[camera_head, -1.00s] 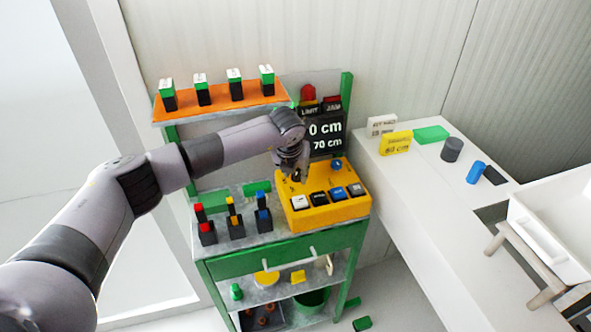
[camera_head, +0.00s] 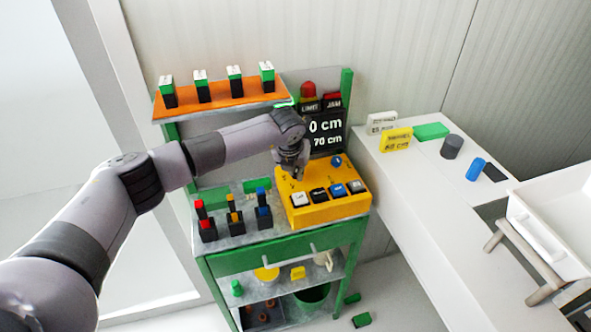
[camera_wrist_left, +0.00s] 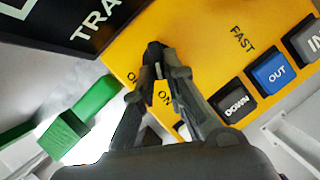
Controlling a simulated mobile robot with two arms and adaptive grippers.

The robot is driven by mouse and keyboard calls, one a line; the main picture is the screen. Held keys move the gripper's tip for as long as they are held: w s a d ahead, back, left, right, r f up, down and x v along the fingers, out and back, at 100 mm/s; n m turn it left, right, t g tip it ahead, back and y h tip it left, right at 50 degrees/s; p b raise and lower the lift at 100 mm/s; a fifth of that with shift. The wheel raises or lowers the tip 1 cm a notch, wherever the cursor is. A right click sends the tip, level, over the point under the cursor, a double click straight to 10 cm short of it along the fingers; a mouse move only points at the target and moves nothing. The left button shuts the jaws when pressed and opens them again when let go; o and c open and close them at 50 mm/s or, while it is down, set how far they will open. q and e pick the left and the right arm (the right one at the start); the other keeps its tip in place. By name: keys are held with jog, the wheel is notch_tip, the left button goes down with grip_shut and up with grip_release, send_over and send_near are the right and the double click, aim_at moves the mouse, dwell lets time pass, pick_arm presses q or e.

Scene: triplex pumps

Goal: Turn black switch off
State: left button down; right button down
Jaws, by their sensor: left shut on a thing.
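The yellow control box (camera_head: 330,212) stands on the green cart's top, with a row of white, black, blue and grey buttons. My left gripper (camera_head: 296,176) is over its back left part. In the left wrist view my gripper (camera_wrist_left: 162,72) is shut on the small black switch (camera_wrist_left: 153,52), beside the "ON" lettering on the yellow panel. The fingers hide most of the switch, so its exact position cannot be told. In the head view the switch is hidden behind the gripper. My right gripper is not in view.
A blue knob (camera_head: 337,160) sits at the box's back right. Red, yellow and blue levers (camera_head: 232,220) stand to its left. A black display (camera_head: 325,132) rises behind it. An orange shelf (camera_head: 222,104) hangs above. A white counter (camera_head: 420,190) is at right.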

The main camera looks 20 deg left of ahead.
pick_arm(q)
jog(key=b, duration=0.1)
jog(key=m+b, duration=0.1)
jog(key=shift+a+f+m+h+b, duration=0.2)
jog(key=shift+f+m+h+b, duration=0.1)
jog(key=shift+h+b, duration=0.1)
jog(key=shift+a+r+m+b, duration=0.1)
jog(key=shift+r+m+b, duration=0.15)
jog(key=shift+m+b, duration=0.35)
jog(key=c, duration=1.6)
grip_release()
jog(key=shift+c, duration=0.2)
jog(key=v, duration=0.7)
jog(key=shift+r, duration=0.3)
jog(key=shift+a, duration=0.2)
